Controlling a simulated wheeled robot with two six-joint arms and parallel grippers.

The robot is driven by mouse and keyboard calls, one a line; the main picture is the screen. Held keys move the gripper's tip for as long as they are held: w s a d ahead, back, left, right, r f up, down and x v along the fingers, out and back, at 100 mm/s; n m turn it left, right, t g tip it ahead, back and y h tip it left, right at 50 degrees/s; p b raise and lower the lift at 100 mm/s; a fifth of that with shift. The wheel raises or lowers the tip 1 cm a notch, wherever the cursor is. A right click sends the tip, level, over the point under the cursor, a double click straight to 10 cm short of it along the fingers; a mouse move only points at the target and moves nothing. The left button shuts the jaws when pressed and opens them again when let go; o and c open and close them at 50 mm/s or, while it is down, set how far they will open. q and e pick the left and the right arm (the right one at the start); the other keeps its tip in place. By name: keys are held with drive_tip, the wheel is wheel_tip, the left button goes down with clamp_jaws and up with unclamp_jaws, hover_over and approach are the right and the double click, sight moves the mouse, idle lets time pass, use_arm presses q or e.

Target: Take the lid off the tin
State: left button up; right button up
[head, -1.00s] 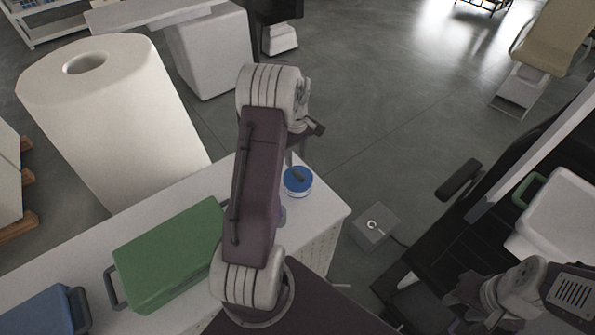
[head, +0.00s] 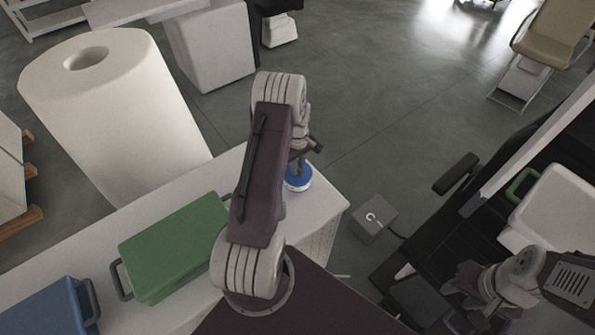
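The tin (head: 299,187) is a small white round container with a blue lid (head: 293,182), standing near the right end of the white counter. The lid appears seated on the tin. My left gripper (head: 300,165) points down right over the lid, its tips at or just above it. The arm hides part of it, and I cannot tell whether its fingers are open or whether they touch the lid. My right gripper (head: 456,292) is low at the right, far from the tin, and its fingers are too dark to read.
A green case (head: 175,250) and a blue case (head: 45,310) stand on the white counter (head: 130,220) to the left. A huge white roll (head: 120,120) rises behind it. A grey box (head: 374,219) is on the floor at right. A white bin (head: 560,210) sits far right.

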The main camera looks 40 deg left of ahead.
sight(301, 169)
use_arm(q)
clamp_jaws()
drive_tip(key=shift+w+r, duration=0.1)
drive_tip(key=shift+r, duration=0.3)
drive_tip(key=r, duration=0.1)
drive_tip(key=d+r+b, duration=0.1)
drive_tip(key=r+b, duration=0.1)
drive_tip(key=r, duration=0.1)
drive_tip(key=shift+w+d, duration=0.1)
drive_tip(key=shift+d, duration=0.15)
drive_tip(key=w+d+r+b, duration=0.1)
drive_tip(key=d+r+b, duration=0.1)
drive_tip(key=d+r, duration=0.4)
drive_tip(key=d, duration=0.4)
drive_tip(key=shift+r, duration=0.15)
drive_tip(key=shift+d, duration=0.1)
